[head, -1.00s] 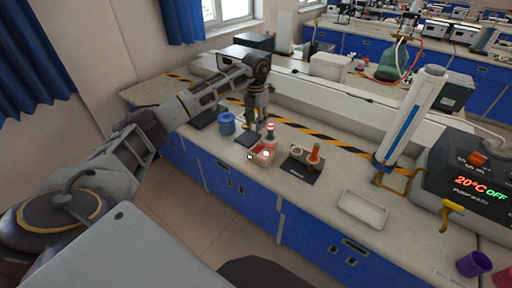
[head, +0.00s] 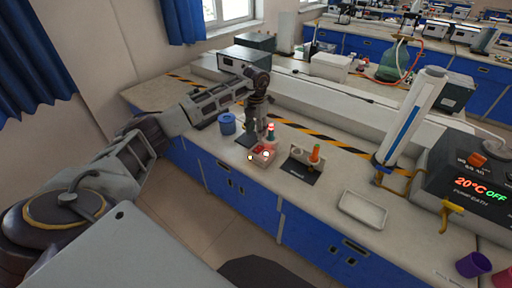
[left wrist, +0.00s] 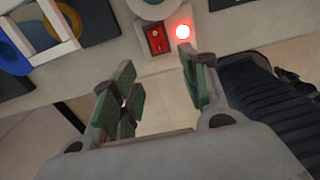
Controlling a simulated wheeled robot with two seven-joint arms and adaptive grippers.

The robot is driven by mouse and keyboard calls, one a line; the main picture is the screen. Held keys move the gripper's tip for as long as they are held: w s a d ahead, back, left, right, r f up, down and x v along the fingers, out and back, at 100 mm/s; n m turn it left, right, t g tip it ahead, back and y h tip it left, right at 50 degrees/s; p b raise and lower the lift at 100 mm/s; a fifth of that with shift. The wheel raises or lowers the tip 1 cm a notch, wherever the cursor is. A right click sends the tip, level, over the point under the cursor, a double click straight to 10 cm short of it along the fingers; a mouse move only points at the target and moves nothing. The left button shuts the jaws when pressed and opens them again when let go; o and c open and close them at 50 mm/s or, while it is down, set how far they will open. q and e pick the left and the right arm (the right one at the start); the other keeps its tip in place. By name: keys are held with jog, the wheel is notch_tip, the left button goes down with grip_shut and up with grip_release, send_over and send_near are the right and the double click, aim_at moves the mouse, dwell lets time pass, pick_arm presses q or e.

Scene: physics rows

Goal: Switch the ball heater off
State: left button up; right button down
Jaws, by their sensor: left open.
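The ball heater is a small light box (head: 261,160) near the bench's front edge, with a red-and-white topped part standing at its back. In the left wrist view its red rocker switch (left wrist: 157,40) sits beside a round lamp (left wrist: 183,31) that glows red. My left gripper (head: 253,138) hangs down just behind and left of the box in the head view. In the left wrist view the gripper (left wrist: 163,85) is open and empty, its green-padded fingers apart, with the switch beyond their tips. Whether a finger touches the box cannot be told. My right gripper is not in view.
A blue cup-like object (head: 227,123) stands left of the box. Further right are a white tray (head: 363,209) and a water bath (head: 470,180) reading 20°C OFF.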

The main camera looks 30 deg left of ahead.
aim_at(256, 151)
pick_arm(q)
notch_tip(256, 151, down, 8)
jog(key=shift+r+p, duration=0.1)
jog(key=shift+p, duration=0.3)
jog(key=shift+f, duration=0.95)
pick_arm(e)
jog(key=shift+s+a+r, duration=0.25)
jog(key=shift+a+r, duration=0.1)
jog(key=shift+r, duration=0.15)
pick_arm(q)
grip_shut()
